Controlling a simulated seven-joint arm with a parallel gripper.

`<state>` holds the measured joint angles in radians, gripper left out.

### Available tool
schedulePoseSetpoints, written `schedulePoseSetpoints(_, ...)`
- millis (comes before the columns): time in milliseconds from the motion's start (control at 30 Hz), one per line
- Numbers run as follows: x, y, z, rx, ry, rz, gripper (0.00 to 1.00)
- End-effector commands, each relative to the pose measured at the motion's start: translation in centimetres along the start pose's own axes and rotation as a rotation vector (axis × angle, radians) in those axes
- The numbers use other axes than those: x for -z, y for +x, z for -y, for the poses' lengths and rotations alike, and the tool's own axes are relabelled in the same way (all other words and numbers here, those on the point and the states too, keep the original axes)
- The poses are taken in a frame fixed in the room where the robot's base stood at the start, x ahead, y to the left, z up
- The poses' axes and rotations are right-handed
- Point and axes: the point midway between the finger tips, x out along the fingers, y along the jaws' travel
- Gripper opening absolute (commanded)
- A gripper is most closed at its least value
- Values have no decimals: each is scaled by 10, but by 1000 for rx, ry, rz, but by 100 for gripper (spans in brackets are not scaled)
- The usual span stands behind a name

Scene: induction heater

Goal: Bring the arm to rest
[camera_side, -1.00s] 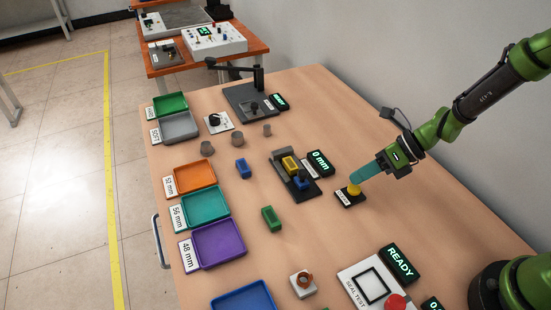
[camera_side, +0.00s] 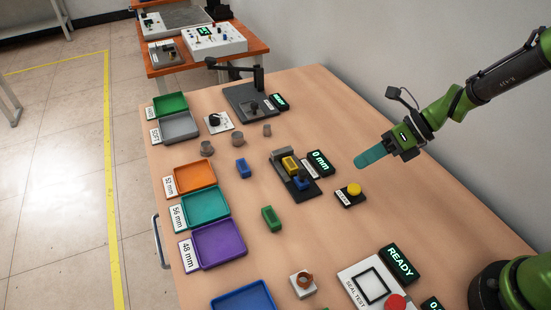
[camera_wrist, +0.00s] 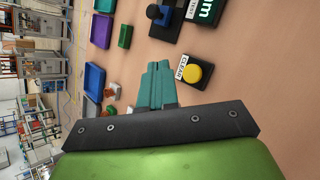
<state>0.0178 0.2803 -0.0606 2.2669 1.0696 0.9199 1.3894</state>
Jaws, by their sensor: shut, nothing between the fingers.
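My gripper (camera_side: 362,162) has teal fingers that are shut with nothing between them. It hangs in the air above the right side of the table, clear of the yellow button (camera_side: 354,188) on its black base. In the wrist view my gripper's fingertips (camera_wrist: 158,66) are closed together, and the yellow button (camera_wrist: 193,74) with its label lies to their right.
A gauge with a yellow block (camera_side: 290,164) and a 0 mm display (camera_side: 320,162) stands left of my gripper. A green block (camera_side: 271,218) and a blue block (camera_side: 243,168) lie on the table (camera_side: 330,240). Coloured trays line the left edge. A READY display (camera_side: 399,263) stands in front.

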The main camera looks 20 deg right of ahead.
Motion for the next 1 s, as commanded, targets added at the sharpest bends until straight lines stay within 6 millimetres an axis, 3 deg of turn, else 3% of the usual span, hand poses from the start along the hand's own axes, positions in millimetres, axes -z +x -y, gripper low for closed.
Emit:
schedulePoseSetpoints(300, 0, 0, 0, 0, -11, 0, 0)
schedulePoseSetpoints(467, 10, 0, 0, -1, -191, -39, 0)
schedulePoseSetpoints(567, 23, -8, -5, -7, -464, -100, 0)
schedulePoseSetpoints(667, 31, -28, -17, -5, -832, -161, 0)
schedulePoseSetpoints(1000, 50, -126, -51, 97, -2110, -478, 0)
